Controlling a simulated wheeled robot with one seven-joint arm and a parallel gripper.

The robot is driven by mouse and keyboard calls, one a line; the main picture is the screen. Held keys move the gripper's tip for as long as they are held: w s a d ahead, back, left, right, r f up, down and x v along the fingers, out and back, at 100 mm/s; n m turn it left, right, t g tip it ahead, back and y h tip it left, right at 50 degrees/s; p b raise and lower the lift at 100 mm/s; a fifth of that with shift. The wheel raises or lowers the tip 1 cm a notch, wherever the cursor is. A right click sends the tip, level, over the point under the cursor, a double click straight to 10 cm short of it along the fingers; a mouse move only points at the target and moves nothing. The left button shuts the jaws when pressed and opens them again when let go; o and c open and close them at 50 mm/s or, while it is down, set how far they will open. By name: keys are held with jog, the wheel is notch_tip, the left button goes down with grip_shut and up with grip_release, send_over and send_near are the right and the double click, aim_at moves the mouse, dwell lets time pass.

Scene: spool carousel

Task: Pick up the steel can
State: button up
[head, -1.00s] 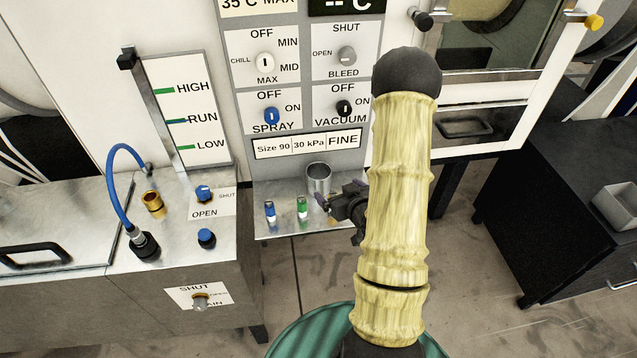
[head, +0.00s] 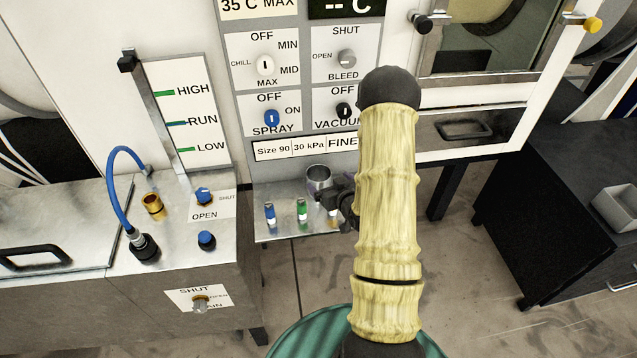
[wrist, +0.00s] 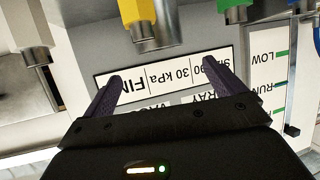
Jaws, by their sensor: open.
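The steel can (head: 319,178) is an open-topped grey cylinder standing upright at the back of the small metal ledge (head: 275,190) below the panel. In the head view my gripper (head: 330,196) is just in front of and right of the can and overlaps its lower part. I cannot tell whether it touches it. In the wrist view my gripper (wrist: 164,80) has its two purple fingers wide apart, with nothing held between them.
The control panel (head: 303,95) rises behind. A blue hose (head: 112,190) is left.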

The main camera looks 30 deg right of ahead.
aim_at(314, 169)
jog(key=x, duration=0.4)
jog(key=shift+w+f+p, duration=0.1)
jog(key=shift+w+p, duration=0.2)
jog(key=shift+p, duration=0.1)
jog(key=shift+f+p+x, duration=0.2)
jog(key=shift+p+x, duration=0.35)
jog(key=shift+x, duration=0.75)
jog(key=shift+f+p+x, duration=0.15)
jog(key=shift+p+x, duration=0.35)
jog(key=shift+x, duration=0.8)
jog(key=shift+s+a, duration=0.15)
jog(key=shift+s, duration=0.05)
jog(key=c, duration=1.1)
jog(key=shift+r, duration=0.15)
jog(key=shift+c, duration=0.2)
notch_tip(314, 169, up, 10)
jog(key=b, duration=0.2)
